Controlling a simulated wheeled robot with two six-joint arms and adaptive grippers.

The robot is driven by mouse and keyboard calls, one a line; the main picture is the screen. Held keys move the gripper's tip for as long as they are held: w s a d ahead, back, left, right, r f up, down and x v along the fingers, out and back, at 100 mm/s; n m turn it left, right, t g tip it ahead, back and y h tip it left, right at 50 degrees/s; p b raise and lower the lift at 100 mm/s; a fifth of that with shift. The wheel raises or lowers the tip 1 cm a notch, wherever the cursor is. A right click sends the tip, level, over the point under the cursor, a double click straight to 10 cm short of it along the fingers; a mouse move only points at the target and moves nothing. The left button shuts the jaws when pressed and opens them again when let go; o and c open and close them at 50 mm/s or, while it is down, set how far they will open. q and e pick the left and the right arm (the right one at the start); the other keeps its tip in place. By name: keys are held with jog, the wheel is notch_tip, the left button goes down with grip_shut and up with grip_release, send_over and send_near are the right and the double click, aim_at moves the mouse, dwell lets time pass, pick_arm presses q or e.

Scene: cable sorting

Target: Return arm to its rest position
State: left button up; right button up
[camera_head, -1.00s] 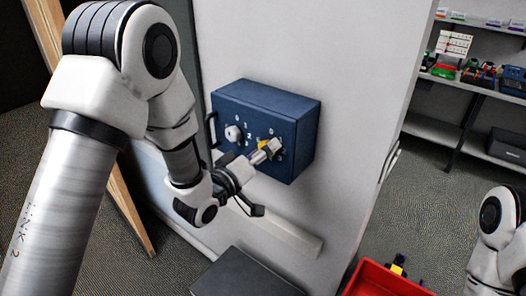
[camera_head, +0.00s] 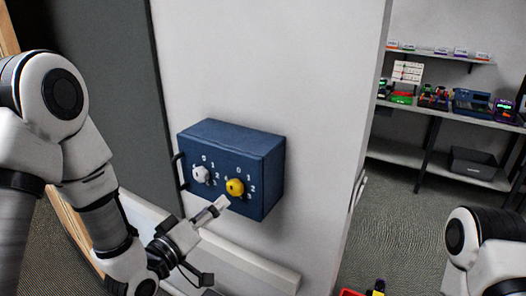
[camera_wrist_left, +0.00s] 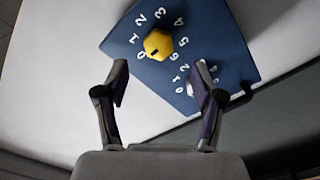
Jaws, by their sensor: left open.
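My left gripper (camera_head: 213,241) is open and empty, below and in front of the blue control box (camera_head: 263,185). One finger's tip shows just below the yellow knob (camera_head: 235,187), with a gap between them in the picture. The left wrist view shows both fingers of the left gripper (camera_wrist_left: 160,72) spread apart, the yellow knob (camera_wrist_left: 158,44) beyond them and clear of both. The white knob (camera_head: 201,174) sits left of the yellow one; in the wrist view it is mostly hidden behind a finger. My right arm shows at the right edge; its gripper is out of view.
The box is fixed to a pale wall panel (camera_head: 270,60) and has a dark handle (camera_head: 180,171) on its left side. A pale ledge (camera_head: 262,268) runs below it. Shelves (camera_head: 440,114) with small items stand back right. A red bin (camera_head: 349,293) shows at the bottom.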

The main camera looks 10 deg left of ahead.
pick_arm(q)
jog(key=s+f+g+y+b, duration=0.1)
jog(key=s+f+g+b, duration=0.25)
jog(key=f, duration=1.15)
jog(key=s+f+g+y+b, duration=0.2)
jog(key=s+f+g, duration=0.25)
jog(key=f, duration=1.05)
jog(key=s+a+f+m+g+y, duration=0.1)
jog(key=s+f+g, duration=0.3)
jog(key=s, duration=0.6)
jog(key=s+a+f+m+g+y, duration=0.2)
jog(key=s+a+f+m+g, duration=0.1)
jog(key=s+f, duration=0.6)
jog(key=shift+s+a+m+g+b, duration=0.4)
jog(key=shift+s+g, duration=0.25)
jog(key=shift+g, duration=0.45)
